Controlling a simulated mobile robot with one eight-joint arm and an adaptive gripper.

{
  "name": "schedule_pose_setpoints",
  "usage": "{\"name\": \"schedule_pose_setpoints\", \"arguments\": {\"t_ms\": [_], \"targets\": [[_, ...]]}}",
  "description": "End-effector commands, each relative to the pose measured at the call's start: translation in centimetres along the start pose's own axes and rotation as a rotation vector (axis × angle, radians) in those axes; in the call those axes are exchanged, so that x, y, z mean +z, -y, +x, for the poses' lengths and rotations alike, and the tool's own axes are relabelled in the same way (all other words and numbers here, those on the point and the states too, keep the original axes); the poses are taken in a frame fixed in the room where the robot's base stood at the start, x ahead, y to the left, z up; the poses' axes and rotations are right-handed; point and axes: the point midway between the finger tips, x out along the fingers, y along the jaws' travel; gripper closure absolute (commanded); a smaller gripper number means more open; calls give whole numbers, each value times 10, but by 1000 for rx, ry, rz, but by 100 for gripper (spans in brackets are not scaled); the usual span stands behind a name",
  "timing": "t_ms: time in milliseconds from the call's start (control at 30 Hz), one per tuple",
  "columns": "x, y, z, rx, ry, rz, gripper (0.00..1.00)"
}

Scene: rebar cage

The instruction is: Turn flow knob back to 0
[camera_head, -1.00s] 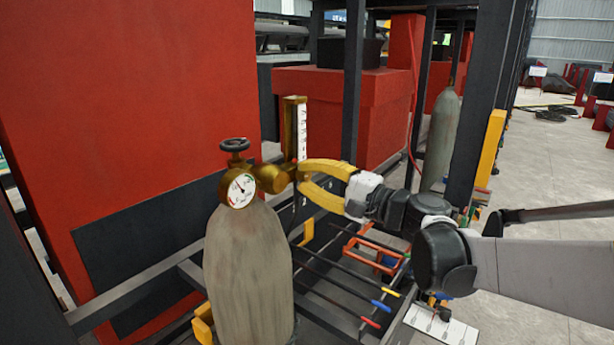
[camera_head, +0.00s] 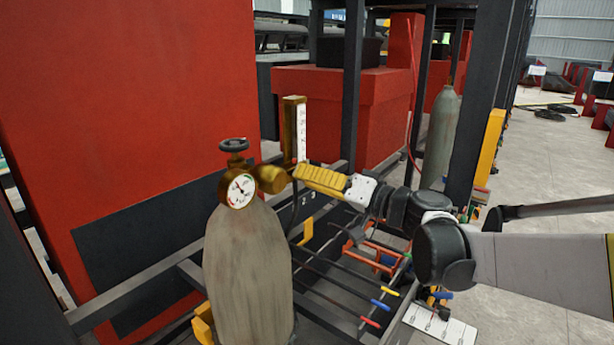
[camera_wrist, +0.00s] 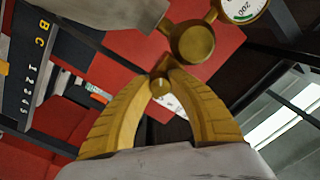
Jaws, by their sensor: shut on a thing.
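The grey gas cylinder (camera_head: 250,265) stands upright at centre left, with a brass regulator, a round gauge (camera_head: 241,190) and a black top valve (camera_head: 234,145). A brass flowmeter with a white scale (camera_head: 301,133) rises to its right. My gripper (camera_head: 297,171), with yellow fingers, reaches in from the right to the flowmeter's base, its fingers seen edge-on. In the wrist view my gripper (camera_wrist: 161,72) is shut on the small brass flow knob (camera_wrist: 160,86), which sits between the fingertips. The head view hides the knob behind the fingers. The knob's setting cannot be read.
A red panel (camera_head: 130,90) stands behind the cylinder on the left. A dark rack post (camera_head: 355,85) rises behind my gripper. Rods and orange tools lie on the frame (camera_head: 340,275) below my arm. Another cylinder (camera_head: 441,135) stands farther back. Open floor (camera_head: 550,160) lies to the right.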

Motion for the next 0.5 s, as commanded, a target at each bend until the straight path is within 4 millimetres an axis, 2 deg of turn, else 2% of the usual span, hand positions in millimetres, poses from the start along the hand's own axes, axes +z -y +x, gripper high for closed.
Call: {"name": "schedule_pose_setpoints", "arguments": {"t_ms": [200, 500], "targets": [[2, -1, 0, 1, 9, -107, 100], [2, -1, 0, 1, 12, -167, 100]]}}
